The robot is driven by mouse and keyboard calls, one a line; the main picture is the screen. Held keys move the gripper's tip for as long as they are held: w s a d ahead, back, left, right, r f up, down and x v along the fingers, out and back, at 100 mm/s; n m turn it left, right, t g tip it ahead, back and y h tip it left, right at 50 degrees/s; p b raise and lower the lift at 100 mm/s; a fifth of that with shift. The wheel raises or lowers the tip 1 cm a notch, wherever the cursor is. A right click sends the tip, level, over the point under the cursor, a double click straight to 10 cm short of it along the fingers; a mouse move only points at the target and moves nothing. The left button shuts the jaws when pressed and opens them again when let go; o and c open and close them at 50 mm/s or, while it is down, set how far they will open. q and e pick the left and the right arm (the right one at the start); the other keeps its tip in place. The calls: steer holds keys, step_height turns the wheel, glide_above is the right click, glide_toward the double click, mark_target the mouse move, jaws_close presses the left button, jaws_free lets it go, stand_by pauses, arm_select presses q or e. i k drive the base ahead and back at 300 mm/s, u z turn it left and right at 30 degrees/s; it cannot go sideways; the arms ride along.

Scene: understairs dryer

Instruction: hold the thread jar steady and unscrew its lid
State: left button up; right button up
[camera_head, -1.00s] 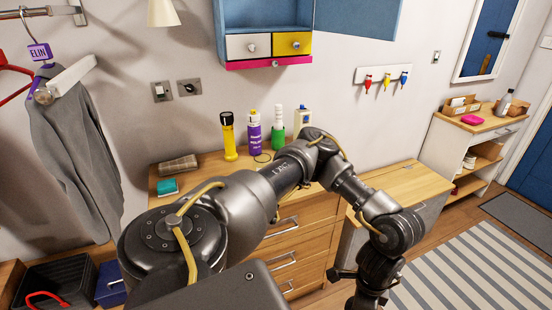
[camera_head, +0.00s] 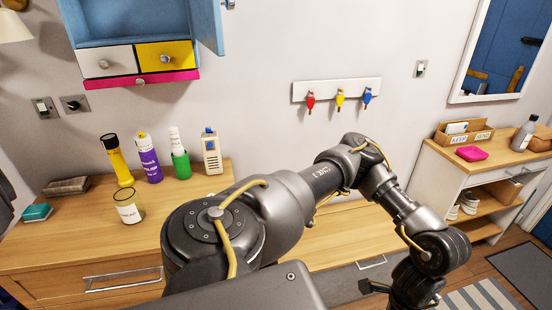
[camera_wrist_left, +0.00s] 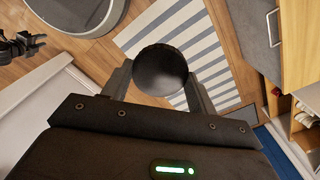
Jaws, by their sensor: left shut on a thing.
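A short clear jar (camera_head: 129,208) with a pale label and a dark rim stands upright on the wooden dresser in the head view. Its top looks open, with no lid seen on it. My left arm reaches from the lower middle to the right, away from the jar. Its hand is at the bottom edge, with the fingertips out of that view. In the left wrist view my left gripper (camera_wrist_left: 160,78) is shut on a dark round thing (camera_wrist_left: 160,68) that looks like the lid. A dark gripper-like shape (camera_wrist_left: 22,46) at the upper left may be my right gripper.
A teal block (camera_head: 37,212) and a brush (camera_head: 66,186) lie left. A shelf unit (camera_head: 467,182) stands right. The striped rug (camera_wrist_left: 188,45) is below the hand.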

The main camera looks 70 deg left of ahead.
mark_target(126, 201)
steer(key=i, duration=0.4)
steer(key=u, duration=2.15)
